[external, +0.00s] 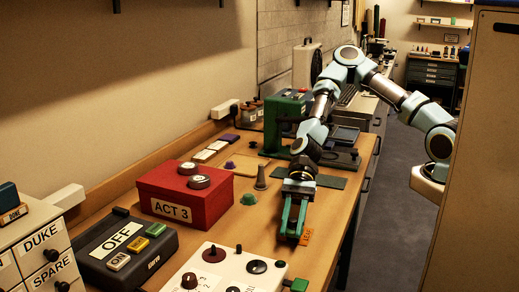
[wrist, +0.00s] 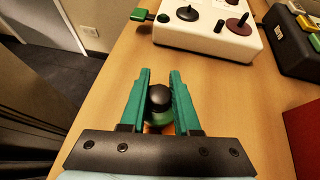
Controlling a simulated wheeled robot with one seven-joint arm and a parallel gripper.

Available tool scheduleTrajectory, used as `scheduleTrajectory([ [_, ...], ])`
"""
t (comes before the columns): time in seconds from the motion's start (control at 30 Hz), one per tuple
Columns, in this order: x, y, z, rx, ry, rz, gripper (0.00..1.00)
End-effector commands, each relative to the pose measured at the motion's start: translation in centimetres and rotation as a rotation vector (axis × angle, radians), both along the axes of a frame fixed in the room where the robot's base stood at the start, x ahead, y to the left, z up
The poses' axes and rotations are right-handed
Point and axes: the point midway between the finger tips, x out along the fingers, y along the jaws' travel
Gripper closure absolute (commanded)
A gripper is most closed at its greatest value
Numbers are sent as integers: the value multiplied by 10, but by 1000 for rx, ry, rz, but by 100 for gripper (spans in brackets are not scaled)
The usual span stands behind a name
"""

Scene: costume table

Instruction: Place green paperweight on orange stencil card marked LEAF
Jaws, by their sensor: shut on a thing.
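My gripper (external: 291,229) reaches down near the table's right edge, and its teal fingers (wrist: 161,73) are shut on the green paperweight (wrist: 157,124). The paperweight has a rounded black knob on top and sits between the fingers. In the external view the fingers hide it. The orange stencil card (external: 306,237) lies on the table beside and partly behind the fingers, with dark marking too small to read surely. In the wrist view only a sliver of orange shows below the paperweight. I cannot tell whether the paperweight touches the card.
A red box marked ACT 3 (external: 186,199) stands left of my gripper. A white panel with knobs (external: 223,270) is at the front, a dark OFF switch box (external: 127,247) to its left. A small green cap (external: 249,199) and a grey cone (external: 260,180) stand near the red box.

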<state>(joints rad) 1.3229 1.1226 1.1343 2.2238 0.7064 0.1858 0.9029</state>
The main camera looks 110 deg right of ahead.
Motion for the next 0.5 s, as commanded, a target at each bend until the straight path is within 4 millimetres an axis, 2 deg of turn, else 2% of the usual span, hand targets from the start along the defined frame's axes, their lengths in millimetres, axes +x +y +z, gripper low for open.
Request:
scheduleTrajectory([
  [0.07,0,0,-1,1,-1,0,100],
  [0.1,0,0,-1,0,0,0,65],
  [0.33,0,0,-1,0,0,0,40],
  [0.5,0,0,0,0,0,0,39],
])
